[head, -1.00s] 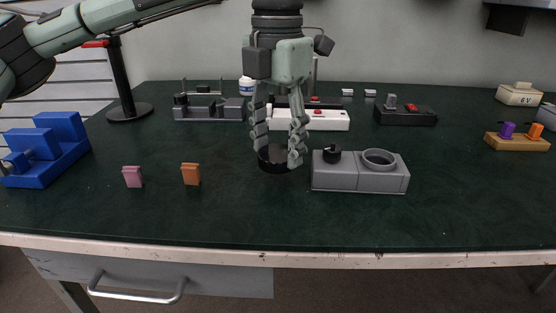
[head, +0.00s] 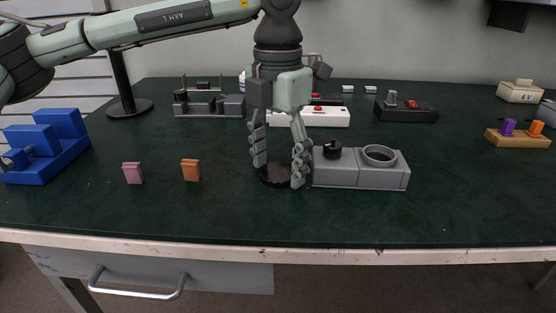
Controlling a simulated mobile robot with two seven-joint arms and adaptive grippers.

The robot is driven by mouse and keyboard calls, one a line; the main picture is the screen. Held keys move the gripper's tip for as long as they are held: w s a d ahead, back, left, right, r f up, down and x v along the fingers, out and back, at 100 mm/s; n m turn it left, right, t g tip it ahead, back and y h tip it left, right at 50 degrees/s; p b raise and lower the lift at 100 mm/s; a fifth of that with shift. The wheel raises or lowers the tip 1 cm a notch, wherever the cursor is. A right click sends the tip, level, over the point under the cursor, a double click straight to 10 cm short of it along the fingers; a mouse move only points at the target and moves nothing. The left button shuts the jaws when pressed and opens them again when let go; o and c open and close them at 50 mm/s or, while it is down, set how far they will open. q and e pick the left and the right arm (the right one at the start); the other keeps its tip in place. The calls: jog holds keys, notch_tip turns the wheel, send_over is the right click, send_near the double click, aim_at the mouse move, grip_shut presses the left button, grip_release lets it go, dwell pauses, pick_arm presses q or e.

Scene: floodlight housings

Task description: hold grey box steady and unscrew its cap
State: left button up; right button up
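The grey box (head: 348,177) stands upright on the dark green table, just right of centre. A black knob (head: 332,150) is on its left part and an open round grey collar (head: 380,155) on its right part. A round black cap (head: 275,176) lies on the table just left of the box, apart from the collar. My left gripper (head: 278,174) points down from above, its fingers spread either side of the cap. Its right finger is close beside the box's left end; I cannot tell whether they touch. My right gripper is out of view.
An orange block (head: 191,170) and a pink block (head: 132,173) stand to the left, with a blue fixture (head: 50,160) beyond. Behind are a white box (head: 325,117), a grey unit (head: 210,108) and a black box (head: 407,112). The table's front right is clear.

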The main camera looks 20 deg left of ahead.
aim_at(279, 171)
pick_arm(q)
jog(key=shift+o, duration=0.4)
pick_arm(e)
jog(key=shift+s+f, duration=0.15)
pick_arm(q)
jog(key=shift+r, duration=0.6)
notch_tip(279, 171, up, 11)
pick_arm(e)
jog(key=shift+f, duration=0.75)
